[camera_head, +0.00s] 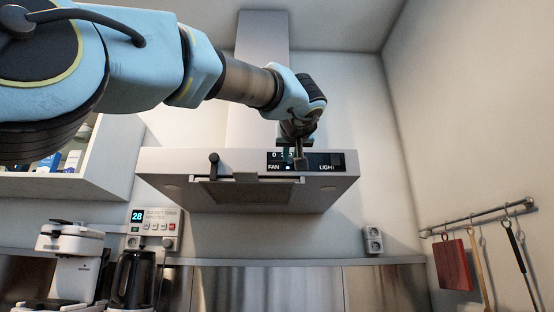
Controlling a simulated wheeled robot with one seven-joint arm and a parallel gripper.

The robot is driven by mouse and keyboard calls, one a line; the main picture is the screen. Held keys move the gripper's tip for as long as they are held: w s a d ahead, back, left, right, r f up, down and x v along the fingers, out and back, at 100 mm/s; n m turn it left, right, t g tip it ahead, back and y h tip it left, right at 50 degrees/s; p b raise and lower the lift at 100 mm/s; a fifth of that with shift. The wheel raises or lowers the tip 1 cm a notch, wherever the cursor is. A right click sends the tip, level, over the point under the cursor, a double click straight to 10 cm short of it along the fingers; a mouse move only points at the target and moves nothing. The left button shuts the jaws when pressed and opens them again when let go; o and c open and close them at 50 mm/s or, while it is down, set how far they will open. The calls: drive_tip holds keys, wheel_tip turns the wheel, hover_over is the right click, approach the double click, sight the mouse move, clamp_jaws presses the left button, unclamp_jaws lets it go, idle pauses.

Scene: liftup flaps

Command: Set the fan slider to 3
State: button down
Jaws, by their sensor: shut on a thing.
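The range hood (230,168) hangs on the back wall, with a dark control panel (333,161) at the right of its front. The panel bears the labels FAN and LIGHT, a 0 at its left end, and a small lit spot under the fan scale. My gripper (298,162) is at the fan part of the panel, its fingers pointing down in front of it. It is shut on the fan slider, which the fingers mostly hide. The scale numbers beside the fingers are partly covered, so the slider's exact setting cannot be read.
An open shelf (95,185) is at the left. Below are a coffee maker (76,243), a timer box (155,222) and a wall socket (373,240). A red board (453,265) hangs from a rail at right.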

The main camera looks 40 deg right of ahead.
drive_tip(key=shift+s+d, duration=0.95)
drive_tip(key=shift+d, duration=0.15)
drive_tip(key=c, duration=0.8)
unclamp_jaws()
drive_tip(key=shift+c, duration=0.2)
drive_tip(key=b+v, duration=0.4)
drive_tip(key=v, duration=0.6)
drive_tip(key=shift+s+a, duration=0.25)
drive_tip(key=shift+s, duration=0.05)
